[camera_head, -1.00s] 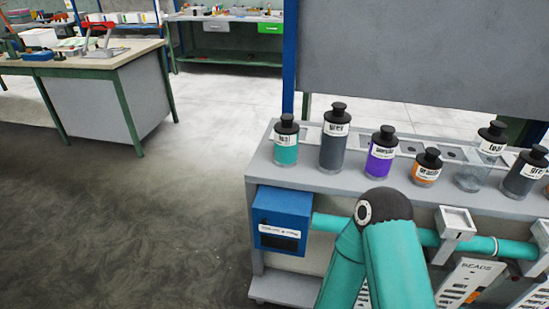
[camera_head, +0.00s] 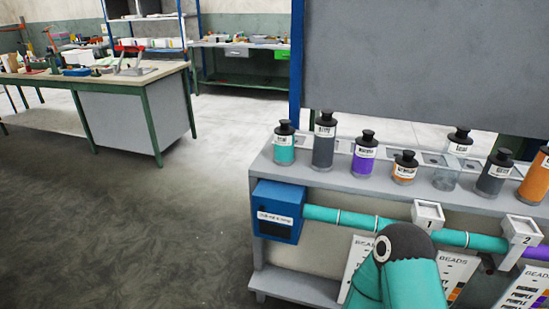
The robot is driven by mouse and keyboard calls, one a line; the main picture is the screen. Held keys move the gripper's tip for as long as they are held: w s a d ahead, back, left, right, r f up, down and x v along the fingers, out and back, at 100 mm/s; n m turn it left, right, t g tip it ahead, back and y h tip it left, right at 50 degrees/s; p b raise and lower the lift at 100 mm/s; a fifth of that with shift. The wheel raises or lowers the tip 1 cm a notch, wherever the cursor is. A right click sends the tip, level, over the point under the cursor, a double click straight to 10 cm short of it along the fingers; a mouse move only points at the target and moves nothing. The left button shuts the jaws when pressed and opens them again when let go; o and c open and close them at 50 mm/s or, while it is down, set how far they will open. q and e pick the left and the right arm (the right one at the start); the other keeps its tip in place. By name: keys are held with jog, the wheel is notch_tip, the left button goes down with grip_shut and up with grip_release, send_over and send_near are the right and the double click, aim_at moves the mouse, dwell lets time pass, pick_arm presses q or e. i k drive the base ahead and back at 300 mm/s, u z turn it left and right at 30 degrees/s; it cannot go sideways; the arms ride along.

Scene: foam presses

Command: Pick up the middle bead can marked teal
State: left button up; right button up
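A can with a teal body, white label and black lid (camera_head: 284,150) stands upright at the left end of a grey shelf (camera_head: 310,179). It is the only can I see with a teal body, and the label is too small to read. A tall dark grey can (camera_head: 323,150) stands to its right. My own teal arm link shows at the bottom, in front of the shelf and apart from the cans. Neither of my grippers is in view.
Further right stand purple (camera_head: 363,160), small orange (camera_head: 403,173), clear (camera_head: 446,177), grey (camera_head: 492,180) and larger orange (camera_head: 535,183) cans. A blue box (camera_head: 277,207), teal pipe (camera_head: 350,219) and numbered hoppers (camera_head: 428,214) sit below. A workbench (camera_head: 135,110) stands back left; the floor between is open.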

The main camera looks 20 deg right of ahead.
aim_at(284, 134)
jog(key=z, duration=0.2)
jog(key=i, duration=0.85)
jog(key=u, duration=0.1)
